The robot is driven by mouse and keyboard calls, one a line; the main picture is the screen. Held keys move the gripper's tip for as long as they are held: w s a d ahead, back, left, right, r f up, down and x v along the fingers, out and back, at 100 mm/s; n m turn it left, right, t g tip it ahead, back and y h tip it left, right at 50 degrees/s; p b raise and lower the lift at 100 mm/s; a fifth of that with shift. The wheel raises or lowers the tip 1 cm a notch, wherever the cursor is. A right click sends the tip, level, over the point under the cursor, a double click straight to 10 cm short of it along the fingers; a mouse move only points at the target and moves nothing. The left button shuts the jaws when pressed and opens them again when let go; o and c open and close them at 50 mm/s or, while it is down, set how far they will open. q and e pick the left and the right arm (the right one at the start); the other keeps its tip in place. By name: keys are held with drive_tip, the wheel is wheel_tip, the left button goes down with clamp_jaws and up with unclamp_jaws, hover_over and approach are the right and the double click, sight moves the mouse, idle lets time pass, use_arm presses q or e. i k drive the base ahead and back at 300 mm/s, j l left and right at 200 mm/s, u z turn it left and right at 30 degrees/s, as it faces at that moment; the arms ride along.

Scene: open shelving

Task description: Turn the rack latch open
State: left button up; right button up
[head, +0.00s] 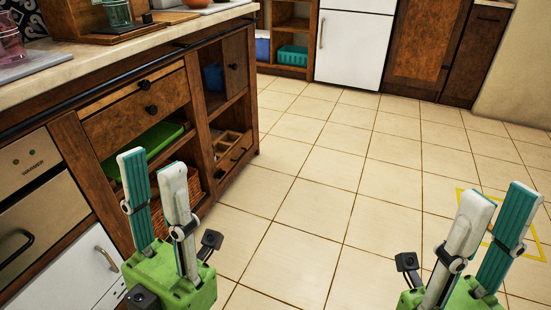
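I cannot make out a rack latch in the head view. My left gripper (155,184) is at the lower left, in front of the wooden counter unit (79,146). Its two fingers point up and stand apart, with nothing between them. My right gripper (505,200) is at the lower right, over the tiled floor. Its fingers also point up, stand apart and hold nothing. The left gripper hides part of the unit's lower shelves.
The counter unit has drawers, a green tray (158,142) and an oven (32,185). A white fridge (351,50) and open shelving (292,33) stand at the back. A yellow square outline (537,242) marks the floor at right. The middle floor is clear.

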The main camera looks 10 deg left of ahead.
sight(220, 173)
drive_tip(key=i+l+z, duration=0.15)
drive_tip(key=i, duration=0.8)
drive_tip(key=i+l+z, duration=0.2)
drive_tip(key=i, duration=0.75)
drive_tip(key=i+u, duration=0.45)
drive_tip(key=i+l+u, duration=0.2)
drive_tip(key=u, duration=0.2)
drive_tip(key=i+l+u, duration=0.3)
drive_tip(key=u, duration=0.15)
drive_tip(key=i+l+u, duration=0.25)
drive_tip(key=l+u, duration=0.15)
drive_tip(key=i+l+u, duration=0.2)
drive_tip(key=l+u, duration=0.25)
drive_tip(key=i+l+u, duration=0.1)
drive_tip(key=l+u, duration=0.75)
drive_tip(key=l, duration=0.15)
